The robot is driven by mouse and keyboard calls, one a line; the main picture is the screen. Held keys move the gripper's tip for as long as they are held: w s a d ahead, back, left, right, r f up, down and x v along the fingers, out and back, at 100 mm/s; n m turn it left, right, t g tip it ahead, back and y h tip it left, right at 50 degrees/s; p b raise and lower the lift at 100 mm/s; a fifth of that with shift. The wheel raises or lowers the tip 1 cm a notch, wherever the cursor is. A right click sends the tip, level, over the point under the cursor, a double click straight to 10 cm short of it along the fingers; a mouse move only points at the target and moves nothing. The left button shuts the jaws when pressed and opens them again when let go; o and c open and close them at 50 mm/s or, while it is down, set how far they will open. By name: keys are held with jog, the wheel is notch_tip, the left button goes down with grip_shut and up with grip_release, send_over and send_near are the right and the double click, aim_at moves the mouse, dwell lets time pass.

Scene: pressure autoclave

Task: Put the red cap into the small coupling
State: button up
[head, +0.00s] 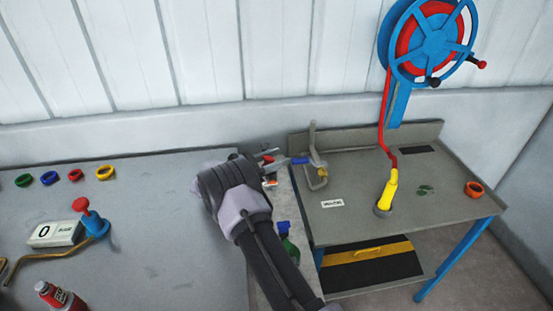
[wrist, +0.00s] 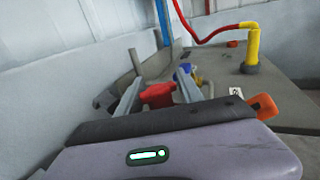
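The red cap (wrist: 158,95) sits between the two fingers of my gripper (wrist: 158,92) in the wrist view, and both fingers appear to touch its sides. In the head view my gripper (head: 269,158) is at the left edge of the right-hand table, with a small bit of red between its fingertips. The small coupling, with a blue part (head: 300,161) and a yellow part (head: 322,172), is on a grey metal stand just right of my fingertips. In the wrist view the blue part (wrist: 183,74) is beyond the cap, partly hidden by the right finger.
A tall grey post (head: 313,135) rises at the stand. A green bottle (head: 288,245) stands below my wrist. The left table (head: 160,220) carries several coloured rings.

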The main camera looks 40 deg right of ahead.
jog(key=a+p, duration=0.3)
jog(key=a, duration=0.8)
jog(key=s+a+r+m+y, duration=0.3)
jog(key=s+r+m+y, duration=0.2)
jog(key=s+r, duration=0.35)
jog(key=s+a+r+m+y, duration=0.3)
jog(key=s+r+m+y, duration=0.3)
jog(key=r, duration=0.3)
jog(key=s+a+r+m+t+y, duration=0.2)
jog(key=s+a+m+t+y, duration=0.4)
jog(key=s+a, duration=0.9)
jog(key=s+m+y, duration=0.3)
jog(key=s+m, duration=0.1)
jog(key=shift+s+a+r+m+t, duration=0.2)
jog(key=shift+a+r+m+t, duration=0.1)
jog(key=shift+m+t, duration=0.1)
jog(key=shift+d, duration=0.1)
